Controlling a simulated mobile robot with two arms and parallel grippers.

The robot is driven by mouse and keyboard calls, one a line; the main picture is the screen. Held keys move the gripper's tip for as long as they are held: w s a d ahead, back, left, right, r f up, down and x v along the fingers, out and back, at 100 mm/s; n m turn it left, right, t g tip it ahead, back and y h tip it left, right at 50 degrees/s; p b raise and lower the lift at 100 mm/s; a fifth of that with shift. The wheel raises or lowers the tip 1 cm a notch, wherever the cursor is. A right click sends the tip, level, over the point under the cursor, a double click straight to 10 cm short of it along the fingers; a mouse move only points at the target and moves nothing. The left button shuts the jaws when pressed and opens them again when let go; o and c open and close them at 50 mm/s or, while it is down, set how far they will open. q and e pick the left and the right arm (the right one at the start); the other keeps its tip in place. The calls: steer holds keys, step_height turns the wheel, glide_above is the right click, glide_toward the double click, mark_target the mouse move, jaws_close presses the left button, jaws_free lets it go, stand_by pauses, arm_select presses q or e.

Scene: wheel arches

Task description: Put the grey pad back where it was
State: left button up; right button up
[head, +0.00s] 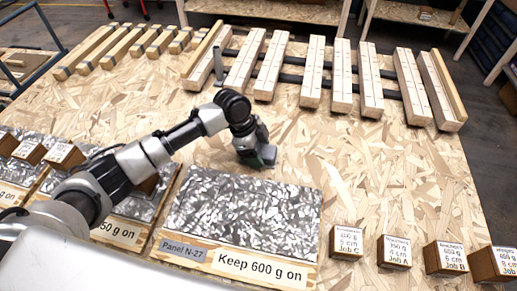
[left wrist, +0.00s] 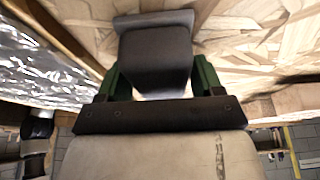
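The grey pad (left wrist: 155,55) shows in the left wrist view between the two green fingers of my left gripper (left wrist: 158,85), which look closed on its sides. It has a block-like body and a wider flat end. In the head view, my left gripper (head: 258,155) points down just above or at the board, behind the speckled panel marked N-27 (head: 245,208). A little of the pad (head: 266,154) shows there, mostly hidden by the gripper. I cannot tell whether the pad touches the board. My right gripper is not in view.
Several labelled wooden blocks (head: 396,251) stand at the front right. Other speckled panels (head: 130,207) with blocks lie under my left arm. Slatted timber pieces (head: 313,70) and a grey upright post (head: 218,66) stand at the back. The board (head: 400,170) is clear at middle right.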

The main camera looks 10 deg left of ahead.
arm_select(q)
steer(key=o, duration=0.3)
steer(key=shift+r, duration=0.1)
steer(key=v, duration=1.2)
steer(key=shift+r, duration=0.1)
